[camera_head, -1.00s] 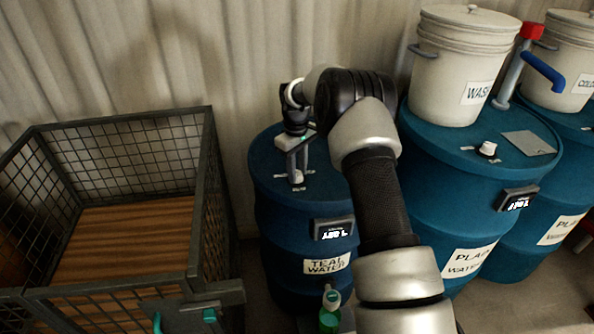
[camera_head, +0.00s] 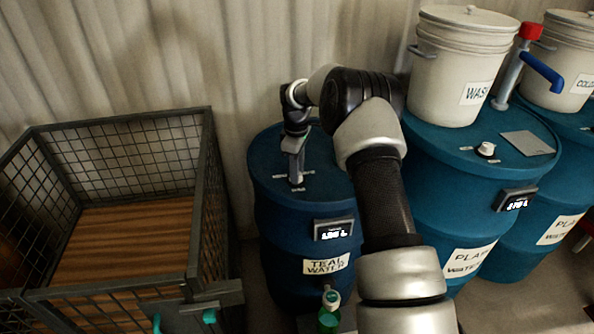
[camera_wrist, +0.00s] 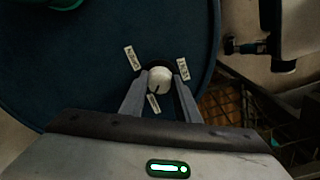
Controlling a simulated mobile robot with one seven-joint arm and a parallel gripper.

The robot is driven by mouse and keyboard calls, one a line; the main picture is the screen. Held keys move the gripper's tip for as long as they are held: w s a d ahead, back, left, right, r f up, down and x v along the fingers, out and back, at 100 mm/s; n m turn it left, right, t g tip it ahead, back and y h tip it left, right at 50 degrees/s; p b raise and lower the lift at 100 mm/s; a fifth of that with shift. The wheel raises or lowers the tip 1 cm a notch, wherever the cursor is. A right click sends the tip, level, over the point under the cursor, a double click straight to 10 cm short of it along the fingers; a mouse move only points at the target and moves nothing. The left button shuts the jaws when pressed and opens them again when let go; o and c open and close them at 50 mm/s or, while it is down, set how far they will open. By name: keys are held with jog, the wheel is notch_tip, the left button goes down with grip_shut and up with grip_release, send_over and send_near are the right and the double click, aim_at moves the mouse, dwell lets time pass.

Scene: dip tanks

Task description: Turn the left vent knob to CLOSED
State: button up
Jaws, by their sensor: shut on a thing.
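The left vent knob (camera_wrist: 160,79) is a small white round knob on top of the blue drum (camera_head: 265,165) labelled TEAL WATER. A short dark mark on it points down toward a small white label in the wrist view. Small labels surround it; the upper-left one (camera_wrist: 130,58) seems to read OPEN upside down, and the others are too small to read surely. My gripper (camera_wrist: 160,84) is shut on the knob, one finger on each side. In the head view my gripper (camera_head: 296,178) points down at the drum lid and mostly hides the knob.
A second blue drum (camera_head: 430,165) to the right carries another white knob (camera_head: 487,149), a grey plate and a white bucket (camera_head: 440,85). A wire-mesh crate (camera_head: 205,200) stands at the left. A green bottle (camera_head: 329,318) stands in front of the drum.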

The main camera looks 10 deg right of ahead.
jog(key=shift+r, duration=0.1)
jog(key=o, duration=1)
jog(key=shift+o, duration=0.2)
notch_tip(320, 180, up, 17)
jog(key=shift+s+a+r+p, duration=0.15)
jog(key=shift+s+r+p, duration=0.05)
jog(key=shift+p, duration=0.2)
